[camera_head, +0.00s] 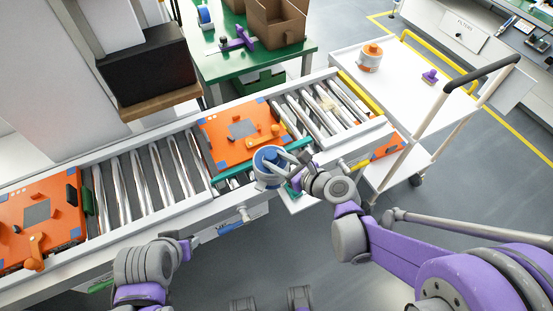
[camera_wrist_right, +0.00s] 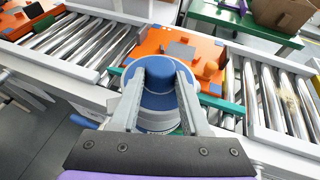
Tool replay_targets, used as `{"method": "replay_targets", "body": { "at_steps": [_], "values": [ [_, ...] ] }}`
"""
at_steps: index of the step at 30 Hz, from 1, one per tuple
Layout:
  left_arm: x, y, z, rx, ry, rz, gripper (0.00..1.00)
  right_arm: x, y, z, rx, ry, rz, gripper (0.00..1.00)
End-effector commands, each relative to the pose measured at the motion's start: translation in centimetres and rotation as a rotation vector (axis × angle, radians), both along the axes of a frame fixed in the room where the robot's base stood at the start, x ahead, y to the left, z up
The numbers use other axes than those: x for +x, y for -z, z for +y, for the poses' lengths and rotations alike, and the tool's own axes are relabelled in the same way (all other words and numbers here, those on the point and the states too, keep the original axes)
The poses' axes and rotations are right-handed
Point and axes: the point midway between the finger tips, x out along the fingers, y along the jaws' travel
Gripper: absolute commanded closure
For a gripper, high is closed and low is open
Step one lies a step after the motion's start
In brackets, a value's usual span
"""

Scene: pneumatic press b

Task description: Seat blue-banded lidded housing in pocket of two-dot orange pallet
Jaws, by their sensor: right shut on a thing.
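The blue-banded lidded housing (camera_head: 268,168) is a round white part with a blue lid. My right gripper (camera_head: 285,161) is shut on it above the conveyor's front edge, just in front of the middle orange pallet (camera_head: 213,158). In the right wrist view the housing (camera_wrist_right: 157,118) sits upright between the two fingers (camera_wrist_right: 160,80), with the same pallet (camera_wrist_right: 150,48) behind it. That pallet has a grey square pocket area (camera_head: 243,128) and an orange knob.
Another orange pallet (camera_head: 60,207) lies at the conveyor's left, with bare rollers (camera_head: 150,175) between. A white cart (camera_head: 395,85) at right carries an orange-and-white housing (camera_head: 369,60) and a purple part (camera_head: 430,76). A green table (camera_head: 210,68) with cardboard boxes (camera_head: 275,22) stands behind.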

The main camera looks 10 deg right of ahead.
Motion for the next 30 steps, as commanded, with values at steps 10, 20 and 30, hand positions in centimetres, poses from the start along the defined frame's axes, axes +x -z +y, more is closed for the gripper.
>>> {"method": "replay_targets", "body": {
  "at_steps": [10,20,30],
  "values": [
    [0.0,0.1,0.0,0.000,0.000,0.000,0.50,0.0,0.0,0.0,0.001,-0.002,0.000,1.00],
    [-0.1,0.5,0.0,0.000,0.000,0.002,0.50,1.6,0.1,0.5,0.002,-0.010,-0.001,1.00],
    [-0.2,1.1,0.0,0.000,0.000,0.004,0.50,4.6,0.3,1.5,0.001,-0.010,0.000,1.00]
  ]
}}
